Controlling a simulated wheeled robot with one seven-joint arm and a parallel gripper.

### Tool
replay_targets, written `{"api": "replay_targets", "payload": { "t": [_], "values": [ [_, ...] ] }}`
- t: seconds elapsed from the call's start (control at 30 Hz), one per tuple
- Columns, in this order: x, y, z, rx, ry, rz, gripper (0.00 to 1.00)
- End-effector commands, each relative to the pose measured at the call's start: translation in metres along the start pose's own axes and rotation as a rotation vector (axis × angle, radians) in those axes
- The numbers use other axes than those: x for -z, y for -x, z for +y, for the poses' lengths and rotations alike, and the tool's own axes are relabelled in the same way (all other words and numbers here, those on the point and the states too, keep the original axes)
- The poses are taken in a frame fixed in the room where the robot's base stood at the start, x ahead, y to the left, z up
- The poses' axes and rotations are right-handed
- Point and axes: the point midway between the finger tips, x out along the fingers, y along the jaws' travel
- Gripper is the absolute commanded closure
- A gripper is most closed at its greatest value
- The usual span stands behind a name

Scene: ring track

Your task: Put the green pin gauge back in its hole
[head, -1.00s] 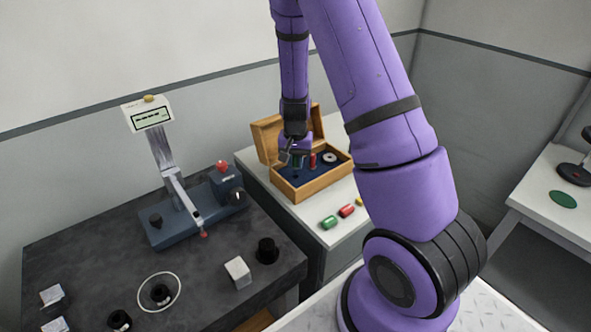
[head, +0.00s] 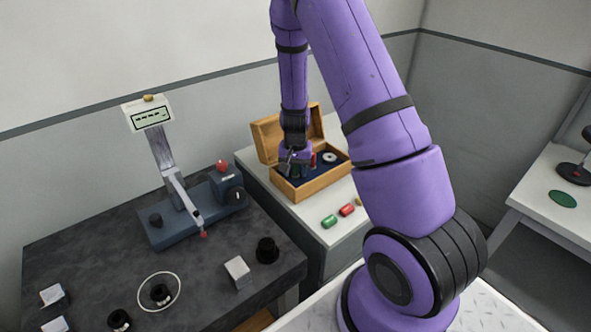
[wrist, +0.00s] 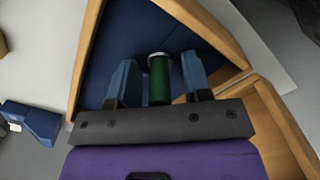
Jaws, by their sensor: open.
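The green pin gauge (wrist: 159,78) stands between the two blue fingers of my gripper (wrist: 159,82) in the wrist view, with a gap on each side. Its pale metal end shows. In the head view my gripper (head: 295,163) is inside the open wooden box (head: 311,186), over its dark blue lining, and the green pin gauge (head: 295,170) is partly hidden by the fingers. My gripper is open around it and does not grip it. The pin's lower end and its hole are hidden, so I cannot tell how deep it sits.
A red pin (head: 313,160) and a pale ring (head: 329,157) sit in the box to the right of my gripper. A green cylinder (head: 329,221) and a red cylinder (head: 347,210) lie on the counter in front. The raised lid stands behind. A blue gauge stand (head: 195,212) is at left.

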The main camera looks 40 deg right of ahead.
Motion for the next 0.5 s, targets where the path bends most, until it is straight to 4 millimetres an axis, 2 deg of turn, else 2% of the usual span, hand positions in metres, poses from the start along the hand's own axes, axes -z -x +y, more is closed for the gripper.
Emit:
{"api": "replay_targets", "payload": {
  "t": [0.17,0.27,0.5],
  "values": [
    [0.000,0.005,0.000,0.001,0.001,0.002,0.55],
    [0.000,0.018,-0.001,0.001,0.002,0.002,0.55],
    [0.001,0.063,-0.001,0.002,0.002,0.004,0.55]
  ]
}}
